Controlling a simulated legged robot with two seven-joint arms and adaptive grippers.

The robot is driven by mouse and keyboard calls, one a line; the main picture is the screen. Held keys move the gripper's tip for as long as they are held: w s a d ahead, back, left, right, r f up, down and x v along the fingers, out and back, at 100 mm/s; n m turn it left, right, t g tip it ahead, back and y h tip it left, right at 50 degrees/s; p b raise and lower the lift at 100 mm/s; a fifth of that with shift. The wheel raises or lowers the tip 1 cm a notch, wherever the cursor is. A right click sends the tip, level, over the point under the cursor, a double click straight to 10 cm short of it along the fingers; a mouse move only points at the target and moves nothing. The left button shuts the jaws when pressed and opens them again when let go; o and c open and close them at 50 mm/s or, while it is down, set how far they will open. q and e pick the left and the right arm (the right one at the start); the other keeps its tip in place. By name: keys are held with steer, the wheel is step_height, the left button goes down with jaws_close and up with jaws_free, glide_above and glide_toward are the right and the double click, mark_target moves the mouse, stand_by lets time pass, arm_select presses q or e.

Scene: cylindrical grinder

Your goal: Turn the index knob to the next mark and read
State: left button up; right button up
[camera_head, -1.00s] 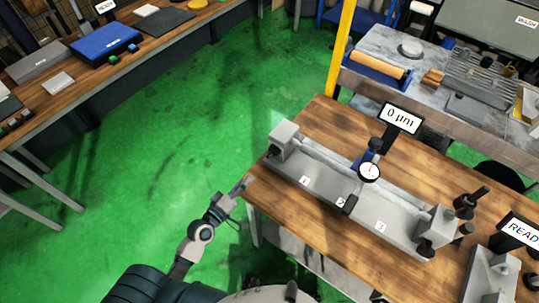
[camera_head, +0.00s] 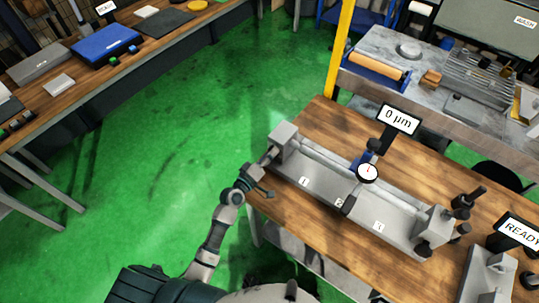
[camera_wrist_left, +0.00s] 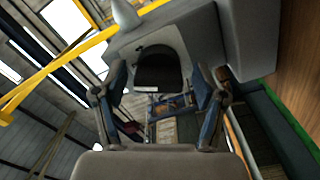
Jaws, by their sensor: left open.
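My left gripper (camera_head: 268,173) is open at that block. In the left wrist view, a dark round knob (camera_wrist_left: 158,70) on the grey end block shows between the spread fingers (camera_wrist_left: 163,88). I see no clear contact with it. In the head view the knob is hidden. A dial gauge (camera_head: 367,173) stands on the fixture, and the display (camera_head: 399,119) reads 0 µm. My right gripper is out of view.
A sign reading READY (camera_head: 520,233) stands at the right of the wooden table (camera_head: 310,112), near dark knobs and a grey device (camera_head: 488,275). A yellow post (camera_head: 341,50) rises behind. Green floor (camera_head: 170,170) is open to the left.

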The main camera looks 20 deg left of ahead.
arm_select(q)
steer(key=c, duration=1.1)
steer(key=shift+n+p, duration=0.35)
steer(key=shift+n, duration=0.15)
steer(key=shift+f, duration=0.1)
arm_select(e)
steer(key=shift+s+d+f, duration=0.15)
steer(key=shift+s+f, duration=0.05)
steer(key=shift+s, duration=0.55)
arm_select(q)
steer(key=o, duration=1.1)
steer(key=v, duration=1.2)
steer(key=shift+a, duration=0.1)
